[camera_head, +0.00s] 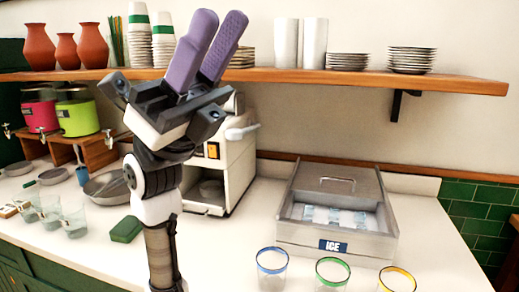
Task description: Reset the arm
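My gripper (222,17) is raised in the left-middle of the head view, with its two purple fingers pointing up and slightly right. A gap shows between the fingers, and nothing is held in it. The fingers reach up in front of the wooden shelf as seen from here. My arm stands upright below it and hides part of the counter and the white machine behind.
A wooden shelf (440,82) with cups and plates spans the wall. A white machine (235,160) stands behind my arm. A steel ice bin (380,246) is at right, with glasses rimmed blue (272,268), green (332,274) and yellow (397,281) in front.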

